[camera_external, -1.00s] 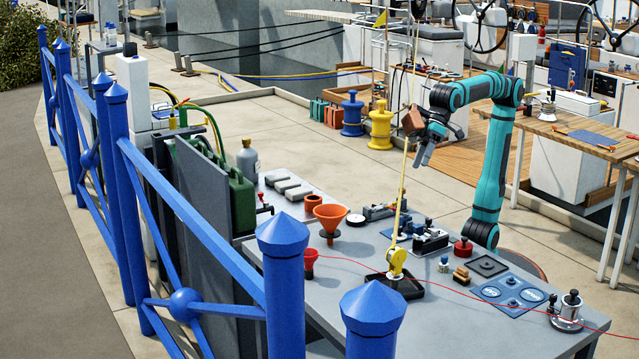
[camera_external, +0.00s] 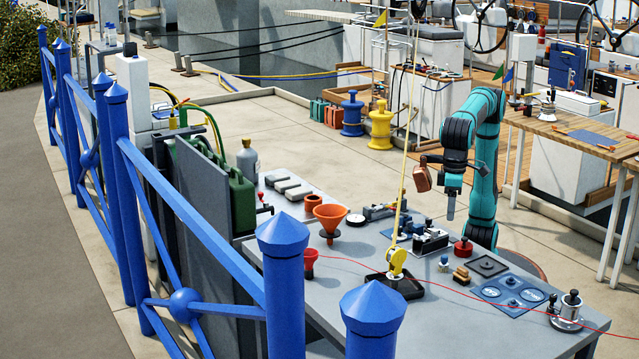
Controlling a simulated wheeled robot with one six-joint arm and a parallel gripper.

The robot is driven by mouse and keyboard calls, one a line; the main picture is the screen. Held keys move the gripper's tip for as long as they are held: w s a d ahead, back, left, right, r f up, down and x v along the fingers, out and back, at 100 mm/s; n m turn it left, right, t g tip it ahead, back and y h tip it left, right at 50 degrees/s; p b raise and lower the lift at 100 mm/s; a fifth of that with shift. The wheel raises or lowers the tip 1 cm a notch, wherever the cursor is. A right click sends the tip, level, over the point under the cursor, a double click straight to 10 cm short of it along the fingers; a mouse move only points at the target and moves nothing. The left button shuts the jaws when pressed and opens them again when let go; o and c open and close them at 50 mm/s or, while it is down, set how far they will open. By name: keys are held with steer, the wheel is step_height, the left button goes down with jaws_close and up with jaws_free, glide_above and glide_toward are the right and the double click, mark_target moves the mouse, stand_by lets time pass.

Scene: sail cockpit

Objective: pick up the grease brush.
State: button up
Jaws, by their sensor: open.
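My gripper (camera_external: 450,213) points down above the back right part of the grey workbench (camera_external: 370,320), in front of my teal arm. It is open, and I see nothing between its jaws. A small tan, wood-coloured block-like thing (camera_external: 461,276) lies on the bench in front of and below the gripper. It may be the grease brush, but it is too small to be sure. The gripper is well above it and apart from it.
Around the tan thing stand a red round pot (camera_external: 463,249), a dark square plate (camera_external: 488,266), a blue panel (camera_external: 507,292) and a black tray (camera_external: 411,288) with a yellow pulley (camera_external: 397,262) on a taut line. An orange funnel (camera_external: 330,217) stands left. A thin red line crosses the bench.

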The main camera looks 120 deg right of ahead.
mark_target(445, 256)
step_height(445, 256, down, 12)
steer(key=shift+r, duration=0.1)
steer(key=shift+d+f, duration=0.15)
steer(key=shift+f, duration=2.55)
steer(key=c, duration=1.1)
steer(key=shift+o, duration=0.2)
steer(key=shift+r, duration=0.15)
